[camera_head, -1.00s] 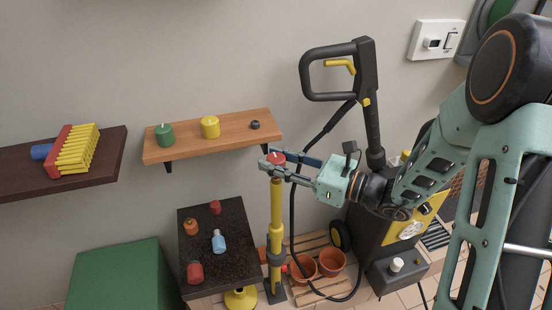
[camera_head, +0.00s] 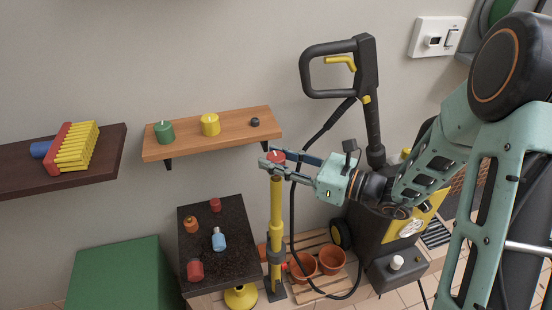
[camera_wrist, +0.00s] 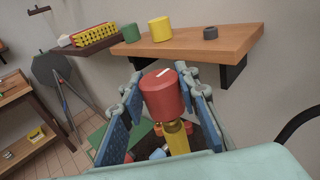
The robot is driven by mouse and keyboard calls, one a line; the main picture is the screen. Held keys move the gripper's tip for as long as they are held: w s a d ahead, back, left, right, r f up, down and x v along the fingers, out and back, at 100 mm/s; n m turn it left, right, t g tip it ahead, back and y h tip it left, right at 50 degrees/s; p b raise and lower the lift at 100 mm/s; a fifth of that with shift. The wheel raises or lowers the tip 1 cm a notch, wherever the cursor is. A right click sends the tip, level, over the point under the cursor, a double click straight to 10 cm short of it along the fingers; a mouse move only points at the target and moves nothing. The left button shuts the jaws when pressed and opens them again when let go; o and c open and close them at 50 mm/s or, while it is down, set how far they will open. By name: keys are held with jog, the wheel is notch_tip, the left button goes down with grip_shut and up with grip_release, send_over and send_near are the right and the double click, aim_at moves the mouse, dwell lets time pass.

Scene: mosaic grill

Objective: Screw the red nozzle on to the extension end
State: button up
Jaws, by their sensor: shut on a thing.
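The red nozzle (camera_head: 277,156) is a short red cylinder with a white mark on top. It sits upright at the top of the yellow extension (camera_head: 277,205), a vertical pole in a dark floor stand. In the wrist view the red nozzle (camera_wrist: 163,95) is between the two blue finger pads, with the yellow extension end (camera_wrist: 177,138) just below it. My gripper (camera_head: 275,162) is shut on the red nozzle from the right; in the wrist view my gripper (camera_wrist: 163,105) shows a finger on each side. Whether the thread is engaged cannot be told.
A wooden shelf (camera_head: 155,155) with green and yellow cylinders and a dark ring is behind on the wall. A dark table (camera_head: 225,265) with several small nozzles stands left of the extension. A black hose and pressure washer (camera_head: 377,240) stand to the right.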

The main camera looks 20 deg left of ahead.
jog(key=shift+f+b, duration=1.1)
jog(key=shift+f, duration=0.35)
dwell(0.5)
jog(key=o, duration=1.1)
jog(key=shift+d, duration=0.1)
jog(key=v, duration=1.1)
jog(key=shift+s+d+r, duration=0.1)
jog(key=shift+d, duration=0.3)
